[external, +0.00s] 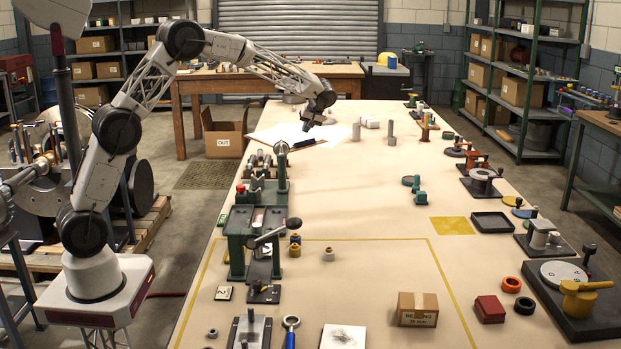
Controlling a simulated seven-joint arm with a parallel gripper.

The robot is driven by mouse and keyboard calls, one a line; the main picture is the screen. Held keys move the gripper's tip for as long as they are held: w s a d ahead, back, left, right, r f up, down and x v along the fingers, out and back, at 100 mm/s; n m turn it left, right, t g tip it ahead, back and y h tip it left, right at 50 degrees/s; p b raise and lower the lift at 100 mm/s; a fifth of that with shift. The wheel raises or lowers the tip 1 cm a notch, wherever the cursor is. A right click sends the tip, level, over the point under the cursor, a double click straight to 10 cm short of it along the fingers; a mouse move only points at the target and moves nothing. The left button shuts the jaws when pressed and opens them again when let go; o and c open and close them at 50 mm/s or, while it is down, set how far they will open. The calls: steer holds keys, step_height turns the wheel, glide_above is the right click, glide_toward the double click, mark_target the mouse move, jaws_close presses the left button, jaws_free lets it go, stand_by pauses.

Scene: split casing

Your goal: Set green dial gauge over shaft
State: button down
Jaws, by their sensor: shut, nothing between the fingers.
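My gripper (308,126) hangs near the far left of the long table, above white sheets, with its fingers pointing down. It is shut and holds nothing. A small green part with a rounded top (411,182) lies right of the table's middle; I cannot tell whether it is the dial gauge. Upright grey cylinders stand at the far end, a taller one (390,132) and a shorter one (356,132); I cannot tell whether either is the shaft. My gripper is left of them, apart from all these parts.
A green press-like fixture (250,235) stands at the left edge of the table (345,205). Fixtures line the right edge, with a black tray (491,222) among them. A cardboard box (417,309) and red block (489,309) are in front. The table's middle is mostly clear.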

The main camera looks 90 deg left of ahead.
steer(key=s+a+f, duration=0.1)
steer(key=s+f, duration=0.4)
steer(key=f, duration=0.1)
steer(key=shift+s+a+f, duration=0.15)
steer(key=shift+s+f, duration=0.05)
steer(key=shift+s, duration=0.05)
steer(key=shift+s, duration=0.2)
stand_by(0.4)
steer(key=shift+s+a+n+h, duration=0.25)
steer(key=shift+s+n+h, duration=0.15)
steer(key=shift+s+n, duration=0.35)
steer(key=shift+s+a+n+g, duration=0.1)
steer(key=shift+s+n+g, duration=0.2)
steer(key=shift+n, duration=0.05)
steer(key=s+d+n+t+h, duration=0.1)
steer(key=s+d+n+h, duration=0.5)
steer(key=s+n, duration=0.7)
steer(key=shift+s+d+n+h, duration=0.3)
steer(key=shift+d+n+h, duration=0.15)
steer(key=shift+d, duration=0.6)
